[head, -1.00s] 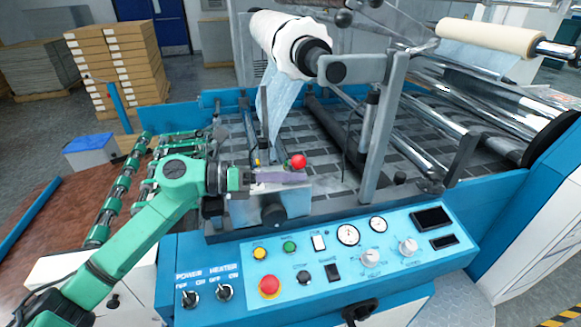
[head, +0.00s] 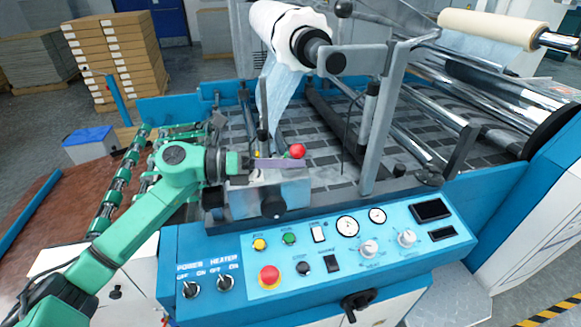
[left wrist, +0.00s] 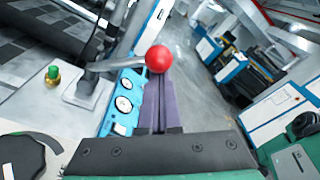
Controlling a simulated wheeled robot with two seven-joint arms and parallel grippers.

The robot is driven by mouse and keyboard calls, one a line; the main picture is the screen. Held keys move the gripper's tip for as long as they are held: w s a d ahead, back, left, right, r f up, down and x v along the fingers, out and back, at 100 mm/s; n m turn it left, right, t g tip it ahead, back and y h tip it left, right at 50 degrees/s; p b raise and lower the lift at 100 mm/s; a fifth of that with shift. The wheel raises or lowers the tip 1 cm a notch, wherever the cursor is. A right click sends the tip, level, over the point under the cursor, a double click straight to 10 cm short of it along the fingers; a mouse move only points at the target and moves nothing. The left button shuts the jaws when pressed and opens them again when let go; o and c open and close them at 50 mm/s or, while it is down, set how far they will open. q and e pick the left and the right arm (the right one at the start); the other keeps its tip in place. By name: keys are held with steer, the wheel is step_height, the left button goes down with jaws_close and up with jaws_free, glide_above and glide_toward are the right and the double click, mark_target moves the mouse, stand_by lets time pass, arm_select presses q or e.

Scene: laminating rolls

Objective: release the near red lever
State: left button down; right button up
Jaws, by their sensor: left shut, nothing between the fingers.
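The near red lever shows as a red ball knob (head: 298,151) above a grey metal block (head: 275,195) behind the control panel. In the left wrist view the red knob (left wrist: 159,58) sits on a thin metal arm (left wrist: 115,65) that runs left to a bracket. My left gripper (head: 300,163) comes in from the left, with its purple fingers shut and empty. Its tips are right beside the knob, just below it in the head view. In the left wrist view the shut fingers (left wrist: 160,80) end at the knob. I cannot tell whether they touch it. My right gripper is not in view.
The blue control panel (head: 330,245) with knobs and gauges lies in front of the block. A white film roll (head: 285,30) and a grey upright post (head: 385,125) stand behind and to the right. Green rollers (head: 122,180) lie to the left.

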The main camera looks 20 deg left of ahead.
arm_select(q)
steer(key=w+a+r+n+h+p, duration=0.1)
steer(key=w+a+r+n+p, duration=0.1)
steer(key=w+a+n, duration=0.3)
steer(key=shift+w+r+n+h, duration=0.5)
steer(key=shift+w+n, duration=1.1)
steer(key=shift+n, duration=1.5)
steer(key=shift+a+r, duration=0.1)
steer(key=shift+r, duration=0.05)
